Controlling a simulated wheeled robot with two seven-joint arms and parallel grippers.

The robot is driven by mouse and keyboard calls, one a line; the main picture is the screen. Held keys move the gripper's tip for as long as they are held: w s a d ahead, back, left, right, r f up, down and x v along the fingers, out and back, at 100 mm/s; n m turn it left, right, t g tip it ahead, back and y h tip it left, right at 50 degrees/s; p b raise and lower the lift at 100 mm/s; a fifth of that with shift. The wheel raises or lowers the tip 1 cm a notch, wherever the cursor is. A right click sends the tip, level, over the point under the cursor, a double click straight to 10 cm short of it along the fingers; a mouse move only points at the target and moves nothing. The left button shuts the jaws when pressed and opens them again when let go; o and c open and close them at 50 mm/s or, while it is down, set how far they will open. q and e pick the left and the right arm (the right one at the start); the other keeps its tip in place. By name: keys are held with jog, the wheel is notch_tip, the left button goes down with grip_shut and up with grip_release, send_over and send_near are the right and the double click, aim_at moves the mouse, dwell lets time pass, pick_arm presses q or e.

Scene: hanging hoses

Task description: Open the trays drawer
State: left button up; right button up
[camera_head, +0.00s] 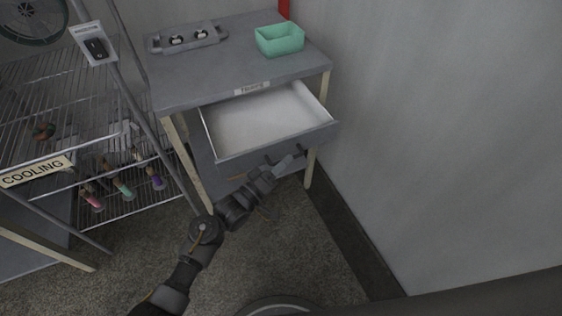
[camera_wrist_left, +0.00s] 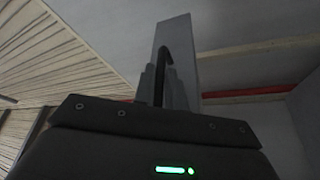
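The trays drawer (camera_head: 265,120) is pulled out of the grey table. Its inside is white and looks empty. A small label, hard to read, sits on the table edge above it. The dark drawer handle (camera_head: 271,159) is on the grey drawer front. My left gripper (camera_head: 292,161) is at the drawer front. In the left wrist view, the curved black handle (camera_wrist_left: 162,58) runs down between the grey fingers of my left gripper (camera_wrist_left: 159,88), which look closed around it. The grey drawer front (camera_wrist_left: 182,45) rises beside them. My right gripper is in neither view.
On the grey tabletop (camera_head: 225,75) are a green open box (camera_head: 280,40) and a grey holder (camera_head: 187,37). A wire rack (camera_head: 60,100) with a "COOLING" sign (camera_head: 36,171) stands left. A wall closes the right side. Floor in front is clear.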

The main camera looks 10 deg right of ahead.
pick_arm(q)
jog(key=o, duration=0.3)
jog(key=shift+o, duration=0.2)
jog(key=v, duration=1.1)
jog(key=shift+b, duration=0.35)
